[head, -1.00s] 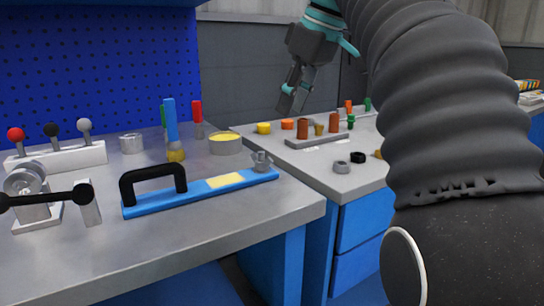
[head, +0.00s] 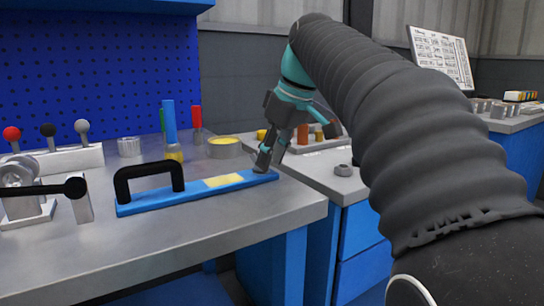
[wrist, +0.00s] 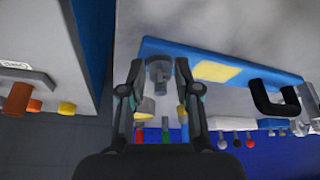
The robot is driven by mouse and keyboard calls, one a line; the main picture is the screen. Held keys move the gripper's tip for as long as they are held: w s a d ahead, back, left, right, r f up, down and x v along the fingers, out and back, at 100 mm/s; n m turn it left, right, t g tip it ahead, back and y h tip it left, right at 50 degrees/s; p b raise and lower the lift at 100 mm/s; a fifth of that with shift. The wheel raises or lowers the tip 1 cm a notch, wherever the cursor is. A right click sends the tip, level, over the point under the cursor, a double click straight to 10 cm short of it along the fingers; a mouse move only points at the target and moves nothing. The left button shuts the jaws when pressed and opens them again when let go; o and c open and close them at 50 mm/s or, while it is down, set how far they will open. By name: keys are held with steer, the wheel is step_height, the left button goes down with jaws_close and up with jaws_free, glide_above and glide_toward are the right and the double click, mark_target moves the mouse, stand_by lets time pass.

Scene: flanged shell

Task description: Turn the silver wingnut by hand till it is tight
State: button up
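The silver wingnut (wrist: 158,73) sits at one end of the blue bar (wrist: 150,45) in the wrist view. My gripper (wrist: 160,66) is open, with one finger on each side of the wingnut and a gap visible between it and each finger. In the head view my gripper (head: 269,165) points down at the right end of the blue bar (head: 217,187), and its fingers hide most of the wingnut. The bar carries a yellow label (head: 224,181) and a black handle (head: 148,182). I cannot tell how tight the wingnut is.
A yellow-topped round tin (head: 224,148) and upright red (head: 196,122) and blue (head: 170,122) tools stand behind the bar. Levers with ball knobs (head: 82,130) are at the left. A second bench with small parts lies right, across a gap.

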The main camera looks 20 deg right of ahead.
mark_target(256, 169)
jaws_close()
steer(key=shift+m, duration=0.3)
steer(key=m, duration=0.1)
steer(key=m+h+p, duration=0.1)
steer(key=a+m+p, duration=0.1)
steer(key=shift+s+r+h, duration=0.15)
steer(key=shift+s+h, duration=0.1)
steer(key=shift+h, duration=0.05)
steer(key=m+h+p, duration=0.1)
steer(key=m, duration=0.1)
steer(key=a+m+p, duration=0.1)
steer(key=m, duration=0.1)
steer(key=shift+a+m+t+h, duration=0.1)
steer(key=shift+m+t+h, duration=0.2)
steer(key=shift+m+h, duration=0.1)
steer(key=m+p, duration=0.1)
steer(key=m, duration=0.1)
steer(key=m+h+p, duration=0.1)
steer(key=a+m+h+p, duration=0.1)
steer(key=m, duration=0.1)
steer(key=shift+w+a+m, duration=0.1)
steer(key=shift+w+m, duration=0.15)
steer(key=shift+m, duration=0.05)
steer(key=m+p, duration=0.1)
steer(key=m, duration=0.1)
steer(key=m+g+h+p, duration=0.1)
steer(key=m, duration=0.1)
steer(key=w+m+g+p, duration=0.1)
steer(key=shift+a+m, duration=0.4)
jaws_free()
